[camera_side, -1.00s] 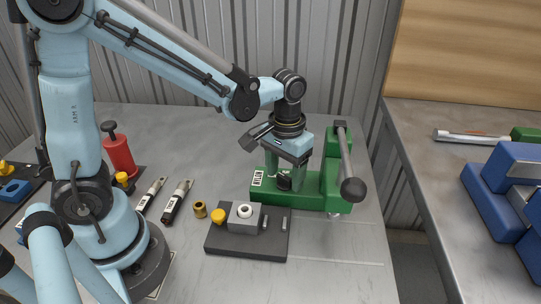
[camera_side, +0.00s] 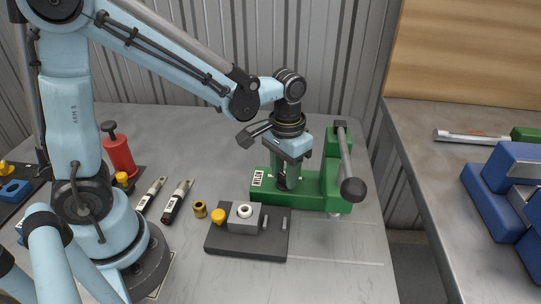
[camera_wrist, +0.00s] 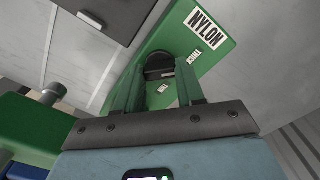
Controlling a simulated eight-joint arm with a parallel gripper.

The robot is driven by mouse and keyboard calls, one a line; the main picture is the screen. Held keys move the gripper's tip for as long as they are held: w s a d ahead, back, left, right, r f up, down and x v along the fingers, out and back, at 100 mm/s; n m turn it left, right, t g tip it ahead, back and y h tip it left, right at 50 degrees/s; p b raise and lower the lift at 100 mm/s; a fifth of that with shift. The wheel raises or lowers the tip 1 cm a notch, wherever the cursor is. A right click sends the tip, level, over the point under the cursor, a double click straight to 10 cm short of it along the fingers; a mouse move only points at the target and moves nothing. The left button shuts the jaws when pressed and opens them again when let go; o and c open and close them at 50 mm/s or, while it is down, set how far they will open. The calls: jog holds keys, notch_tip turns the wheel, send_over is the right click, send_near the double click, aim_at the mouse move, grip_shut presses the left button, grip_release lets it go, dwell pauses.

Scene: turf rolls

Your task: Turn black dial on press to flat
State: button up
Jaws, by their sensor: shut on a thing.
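The green press (camera_side: 326,193) stands right of centre in the side view, with a lever ending in a black ball (camera_side: 353,190). Its base also shows in the wrist view (camera_wrist: 222,62), with a "NYLON" label and smaller labels beside the dial. The black dial (camera_wrist: 159,64) sits on this base. My gripper (camera_side: 287,181) points down at the dial, and its green fingers in the wrist view (camera_wrist: 160,72) are shut on the dial's sides. The fingers mostly hide the dial in the side view.
A dark fixture plate (camera_side: 250,247) with a grey block and yellow knob lies in front of the press. A brass bushing (camera_side: 199,209), two marker-like tools (camera_side: 177,201) and a red bottle-shaped tool (camera_side: 119,154) are to the left. The front right of the table is clear.

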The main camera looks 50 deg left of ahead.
aim_at(284, 176)
jog(key=m, duration=0.9)
dwell(0.5)
jog(key=o, duration=1)
jog(key=shift+o, duration=0.2)
jog(key=shift+r, duration=0.1)
notch_tip(284, 176, up, 12)
dwell(0.4)
